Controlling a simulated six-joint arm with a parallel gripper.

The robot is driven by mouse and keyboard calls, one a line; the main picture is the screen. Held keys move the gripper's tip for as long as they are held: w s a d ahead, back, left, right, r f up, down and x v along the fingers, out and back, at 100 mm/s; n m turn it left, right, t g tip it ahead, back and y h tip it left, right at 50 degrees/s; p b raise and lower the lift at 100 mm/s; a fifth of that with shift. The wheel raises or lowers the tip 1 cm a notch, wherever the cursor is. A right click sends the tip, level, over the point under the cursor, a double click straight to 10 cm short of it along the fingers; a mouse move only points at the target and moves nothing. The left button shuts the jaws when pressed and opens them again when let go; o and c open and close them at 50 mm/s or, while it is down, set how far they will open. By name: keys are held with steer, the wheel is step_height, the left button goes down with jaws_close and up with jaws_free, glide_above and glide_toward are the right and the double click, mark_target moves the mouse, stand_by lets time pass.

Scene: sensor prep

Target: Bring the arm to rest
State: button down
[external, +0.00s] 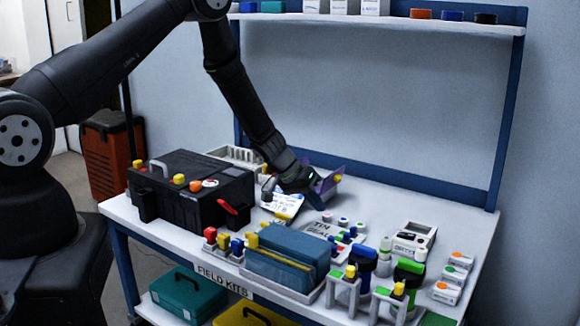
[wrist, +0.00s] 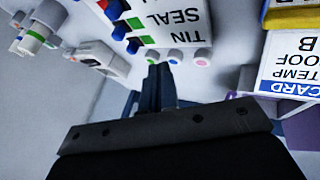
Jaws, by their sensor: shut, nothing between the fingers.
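My gripper (external: 317,202) is above the back middle of the white workbench (external: 180,232), pointing down, with its fingers together and nothing held. It also shows in the wrist view (wrist: 158,72), where the closed fingers reach toward the TIN SEAL label (wrist: 178,22). The label (external: 318,229) lies on the bench with small coloured caps beside it. The gap between my fingertips and the bench is hard to judge.
A black case (external: 195,212) with coloured knobs stands at the bench's left. Blue folders (external: 285,258), bottle holders (external: 343,294) and a white meter (external: 413,240) fill the front and right. A purple-sided holder (external: 328,178) is close behind my gripper. A shelf (external: 390,24) hangs above.

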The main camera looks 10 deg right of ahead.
steer(key=x, duration=0.5)
steer(key=shift+d+f, duration=0.1)
steer(key=shift+f, duration=0.15)
steer(key=shift+w+f, duration=0.1)
steer(key=shift+w, duration=0.15)
steer(key=shift+w+a, duration=0.7)
steer(key=shift+a, duration=0.15)
steer(key=shift+s+d, duration=0.1)
